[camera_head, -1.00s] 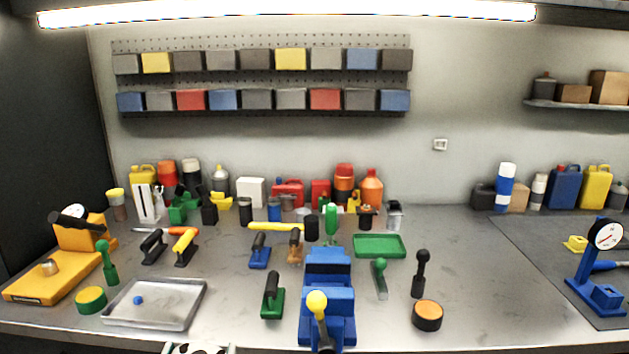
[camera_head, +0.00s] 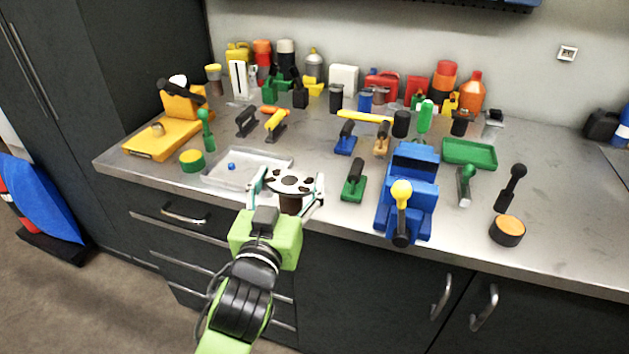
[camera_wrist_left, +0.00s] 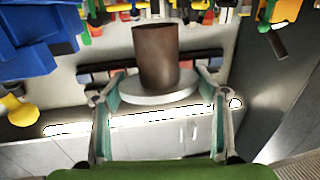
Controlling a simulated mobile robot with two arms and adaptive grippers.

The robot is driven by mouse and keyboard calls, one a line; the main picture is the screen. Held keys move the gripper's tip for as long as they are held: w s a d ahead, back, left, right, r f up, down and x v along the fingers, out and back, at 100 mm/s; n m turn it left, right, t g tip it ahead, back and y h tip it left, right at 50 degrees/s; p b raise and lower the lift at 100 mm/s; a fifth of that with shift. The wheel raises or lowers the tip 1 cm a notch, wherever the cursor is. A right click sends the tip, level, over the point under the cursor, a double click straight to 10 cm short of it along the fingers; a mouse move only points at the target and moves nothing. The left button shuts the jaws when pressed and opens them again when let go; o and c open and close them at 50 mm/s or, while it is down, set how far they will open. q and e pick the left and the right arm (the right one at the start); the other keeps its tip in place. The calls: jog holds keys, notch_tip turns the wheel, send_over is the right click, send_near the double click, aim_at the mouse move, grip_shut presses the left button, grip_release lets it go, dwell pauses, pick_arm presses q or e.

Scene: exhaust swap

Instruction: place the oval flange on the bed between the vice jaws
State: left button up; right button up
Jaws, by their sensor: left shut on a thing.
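The flange (camera_head: 289,179), a pale round-looking plate with dark holes and a brown cylinder (camera_head: 290,203) under it, is held in my left gripper (camera_head: 290,184) over the bench's front edge. In the left wrist view the flange (camera_wrist_left: 150,88) lies between the two fingers (camera_wrist_left: 158,105), with the brown cylinder (camera_wrist_left: 156,57) standing out from it. The blue vice (camera_head: 407,180), with a yellow-knobbed handle (camera_head: 401,193), stands on the bench to the right of the gripper, apart from it. Its bed is hard to make out from here. My right gripper is not in view.
A silver tray (camera_head: 225,172) with a small blue ball lies just behind and left of the gripper. A green-based handled tool (camera_head: 353,181) stands between gripper and vice. A green tray (camera_head: 470,153) and an orange-topped round tin (camera_head: 507,230) are right of the vice.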

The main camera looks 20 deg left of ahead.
pick_arm(q)
jog(key=shift+n+y, duration=0.3)
jog(key=shift+y, duration=0.2)
jog(key=w+r, duration=0.1)
jog(key=r, duration=0.3)
jog(key=w+r, duration=0.1)
jog(key=r, duration=0.1)
jog(key=shift+w+r, duration=0.3)
jog(key=shift+w, duration=0.05)
jog(key=w+f, duration=0.4)
jog(key=w+f+p, duration=0.1)
jog(key=w+f, duration=0.3)
jog(key=w, duration=0.1)
jog(key=w+f, duration=0.4)
jog(key=w, duration=0.1)
jog(key=shift+a+f+p, duration=0.2)
jog(key=shift+a+p, duration=0.05)
jog(key=shift+p, duration=0.05)
jog(key=shift+f, duration=0.1)
jog(key=shift+f, duration=0.1)
